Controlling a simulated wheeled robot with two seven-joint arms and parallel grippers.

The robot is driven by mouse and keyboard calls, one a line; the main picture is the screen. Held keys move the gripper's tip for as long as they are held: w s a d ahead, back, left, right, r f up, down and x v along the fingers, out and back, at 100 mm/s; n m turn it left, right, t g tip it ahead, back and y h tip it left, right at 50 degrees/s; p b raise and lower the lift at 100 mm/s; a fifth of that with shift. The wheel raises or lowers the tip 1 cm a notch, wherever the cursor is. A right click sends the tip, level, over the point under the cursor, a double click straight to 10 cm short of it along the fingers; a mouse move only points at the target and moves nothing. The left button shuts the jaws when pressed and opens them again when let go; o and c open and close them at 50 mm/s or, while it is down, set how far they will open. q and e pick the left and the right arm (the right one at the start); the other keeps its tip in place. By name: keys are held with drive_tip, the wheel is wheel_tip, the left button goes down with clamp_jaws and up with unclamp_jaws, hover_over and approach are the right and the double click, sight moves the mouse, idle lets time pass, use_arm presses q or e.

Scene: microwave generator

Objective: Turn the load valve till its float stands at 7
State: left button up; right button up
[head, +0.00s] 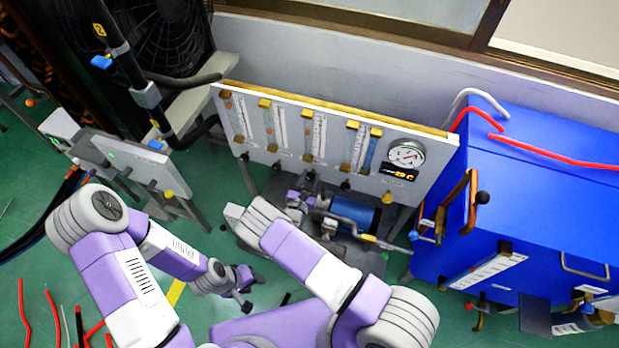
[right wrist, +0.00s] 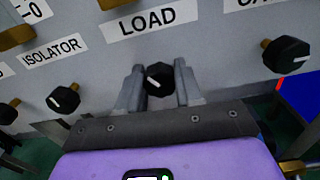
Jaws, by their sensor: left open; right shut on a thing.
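The load valve is a black knob (right wrist: 159,79) with a pale pointer mark, below the LOAD label (right wrist: 146,20) in the right wrist view. The fingers of my right gripper (right wrist: 160,88) stand on either side of it and are shut on it. In the head view my right gripper (head: 308,186) is at the lower edge of the white flowmeter panel (head: 340,118), and the knob there is mostly hidden. The upright flow tubes are too small to read a float height. My left gripper (head: 246,290) is open and empty, low over the green floor, away from the panel.
An isolator knob (right wrist: 63,99) is left of the load knob and another knob (right wrist: 286,55) is to its right. A round gauge (head: 406,154) sits on the panel. A blue cabinet (head: 545,210) stands at the right, and a blue cylinder (head: 350,213) lies below the panel.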

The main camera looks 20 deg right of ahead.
drive_tip(key=shift+r, duration=0.1)
drive_tip(key=shift+n, duration=0.7)
drive_tip(key=shift+r, duration=0.1)
drive_tip(key=shift+w, duration=0.1)
drive_tip(key=o, duration=1)
drive_tip(key=shift+o, duration=0.2)
drive_tip(key=shift+a, duration=0.1)
drive_tip(key=p+v, duration=0.1)
drive_tip(key=v, duration=0.6)
drive_tip(key=shift+s, duration=0.35)
